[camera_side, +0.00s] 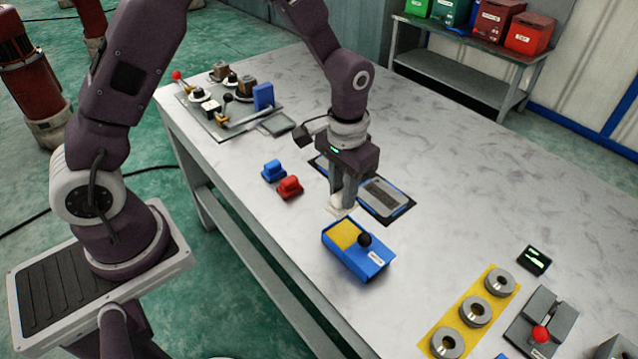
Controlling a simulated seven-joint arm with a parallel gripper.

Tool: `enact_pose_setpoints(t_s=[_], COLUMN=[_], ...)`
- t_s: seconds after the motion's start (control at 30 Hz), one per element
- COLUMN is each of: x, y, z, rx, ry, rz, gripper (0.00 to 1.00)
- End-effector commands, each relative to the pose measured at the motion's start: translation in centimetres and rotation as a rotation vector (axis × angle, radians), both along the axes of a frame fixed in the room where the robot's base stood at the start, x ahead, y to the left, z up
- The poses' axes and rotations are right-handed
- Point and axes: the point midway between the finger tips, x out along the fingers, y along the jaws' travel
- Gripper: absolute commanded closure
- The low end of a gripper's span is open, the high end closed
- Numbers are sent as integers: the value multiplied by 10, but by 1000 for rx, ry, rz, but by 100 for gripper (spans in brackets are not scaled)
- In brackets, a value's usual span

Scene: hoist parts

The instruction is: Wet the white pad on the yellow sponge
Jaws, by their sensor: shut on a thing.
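My gripper (344,200) points down over the middle of the bench and is shut on the white pad (340,210). Only the pale lower part of the pad shows under the fingers. The yellow sponge (343,234) sits in the left part of a blue box (372,267), which has a black knob (365,239) and a white label. In the picture the pad is just above the sponge's far edge, with a small gap between them. I cannot tell the pad's exact height.
A dark-framed grey plate (385,197) lies behind my gripper. Blue (273,170) and red (290,187) blocks lie to the left. Grey rings (474,311) stand on a yellow strip at front right. A fixture plate (225,110) with levers is at the far left.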

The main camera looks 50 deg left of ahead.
Motion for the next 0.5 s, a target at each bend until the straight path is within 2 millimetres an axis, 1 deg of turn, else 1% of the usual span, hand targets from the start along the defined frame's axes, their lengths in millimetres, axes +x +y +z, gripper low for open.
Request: enact_pose_setpoints(t_s=[0.03,0.07,0.17,0.5], x=[-2,-2,-3,-3], y=[-8,-11,-14,-13], z=[3,4,0,-34], rx=[0,0,0,0], ry=[0,1,3,4], rz=[-3,-1,1,1], gripper=[100,100,100,100])
